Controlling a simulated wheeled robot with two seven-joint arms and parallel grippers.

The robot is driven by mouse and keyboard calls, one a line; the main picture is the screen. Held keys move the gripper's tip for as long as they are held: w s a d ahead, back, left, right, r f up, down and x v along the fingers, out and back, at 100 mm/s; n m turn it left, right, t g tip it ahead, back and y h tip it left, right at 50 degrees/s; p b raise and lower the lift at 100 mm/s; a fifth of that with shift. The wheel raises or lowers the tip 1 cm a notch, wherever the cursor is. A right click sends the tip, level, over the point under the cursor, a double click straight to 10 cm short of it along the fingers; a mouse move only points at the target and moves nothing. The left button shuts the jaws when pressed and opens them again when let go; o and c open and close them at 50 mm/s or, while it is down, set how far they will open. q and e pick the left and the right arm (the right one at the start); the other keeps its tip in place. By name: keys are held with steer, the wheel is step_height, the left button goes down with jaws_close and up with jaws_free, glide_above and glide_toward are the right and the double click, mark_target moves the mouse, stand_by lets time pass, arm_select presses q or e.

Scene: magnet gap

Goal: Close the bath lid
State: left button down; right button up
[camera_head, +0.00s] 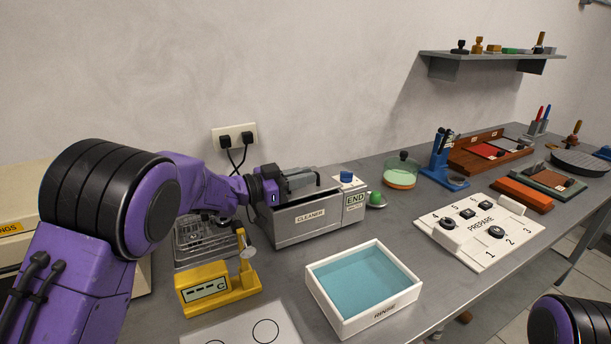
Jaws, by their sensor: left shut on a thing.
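The bath is a grey box marked CLEANER (311,222), standing on the bench against the wall, with an END panel (355,202) on its right side. My left gripper (298,182) is over the top of the bath, reaching in from the left. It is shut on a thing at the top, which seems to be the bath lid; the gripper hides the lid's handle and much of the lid. I cannot tell how far the lid is from the bath's rim. My right gripper is out of view; only part of my right arm shows at the lower right.
A wire basket (200,247) and a yellow gauge (217,287) stand left of the bath. A white RINSE tray (392,308) with blue liquid is in front. A blue knob (346,177) and a green knob (375,198) are at the bath's right. A PREPARE board (477,249) lies further right.

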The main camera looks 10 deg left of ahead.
arm_select(q)
steer(key=shift+s+f+b, duration=0.15)
steer(key=shift+f+b, duration=0.15)
steer(key=shift+f, duration=0.3)
steer(key=shift+d+f, duration=0.1)
steer(key=c, duration=1.2)
jaws_free()
steer(key=b+v, duration=0.2)
steer(key=v, duration=0.9)
